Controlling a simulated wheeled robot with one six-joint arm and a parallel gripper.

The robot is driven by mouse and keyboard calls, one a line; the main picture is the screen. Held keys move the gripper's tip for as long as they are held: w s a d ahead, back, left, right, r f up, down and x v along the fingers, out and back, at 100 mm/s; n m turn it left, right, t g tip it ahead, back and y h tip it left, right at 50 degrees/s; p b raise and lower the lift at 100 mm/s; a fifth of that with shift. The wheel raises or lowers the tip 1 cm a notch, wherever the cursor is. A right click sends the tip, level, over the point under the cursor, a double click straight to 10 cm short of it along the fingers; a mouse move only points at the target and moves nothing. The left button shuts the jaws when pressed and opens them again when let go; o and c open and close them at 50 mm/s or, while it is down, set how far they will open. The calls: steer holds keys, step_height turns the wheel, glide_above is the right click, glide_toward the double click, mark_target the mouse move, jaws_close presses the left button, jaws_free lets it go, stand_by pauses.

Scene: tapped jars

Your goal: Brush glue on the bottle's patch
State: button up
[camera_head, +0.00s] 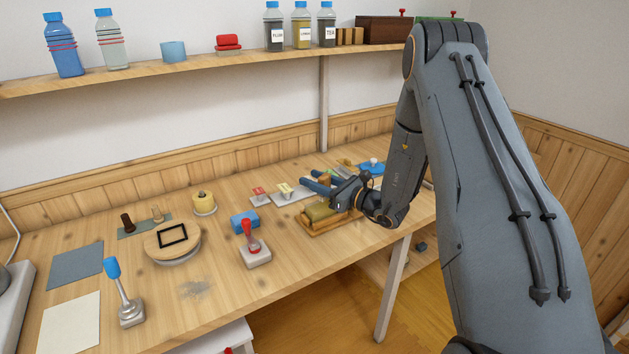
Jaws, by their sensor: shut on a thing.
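My gripper (314,182) is over the right part of the workbench, with its blue fingers pointing left. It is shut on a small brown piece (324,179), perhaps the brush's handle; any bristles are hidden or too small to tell. An olive-green bottle-like thing (319,211) lies on its side in a wooden cradle (334,225), just below and in front of the fingers. I cannot tell whether the held piece touches it. No patch can be made out on it.
A red-handled stamp-like tool (254,251) and a blue block (245,221) stand left of the cradle. A round wooden turntable (172,242) and a blue-topped lever (124,293) are farther left. A shelf (190,68) with bottles runs above.

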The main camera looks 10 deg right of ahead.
steer(key=shift+a, duration=0.1)
stand_by(0.3)
steer(key=a, duration=0.2)
steer(key=s+a, duration=0.1)
steer(key=a, duration=0.1)
steer(key=shift+s, duration=0.2)
steer(key=shift+f+b, duration=0.45)
steer(key=shift+f, duration=0.45)
stand_by(1.8)
steer(key=shift+d, duration=0.1)
steer(key=shift+w+d+b, duration=0.2)
steer(key=shift+w+d, duration=0.05)
steer(key=shift+d, duration=0.4)
steer(key=shift+w+d+b, duration=0.2)
steer(key=shift+d, duration=0.5)
steer(key=shift+w+d+b, duration=0.2)
steer(key=shift+w+d, duration=0.05)
steer(key=shift+d, duration=0.4)
steer(key=shift+w+d+b, duration=0.2)
steer(key=shift+d+b, duration=0.05)
steer(key=shift+d, duration=0.45)
steer(key=shift+w+d+b, duration=0.25)
steer(key=shift+d, duration=0.4)
steer(key=shift+w+d+b, duration=0.2)
steer(key=shift+d+b, duration=0.05)
steer(key=shift+d, duration=0.45)
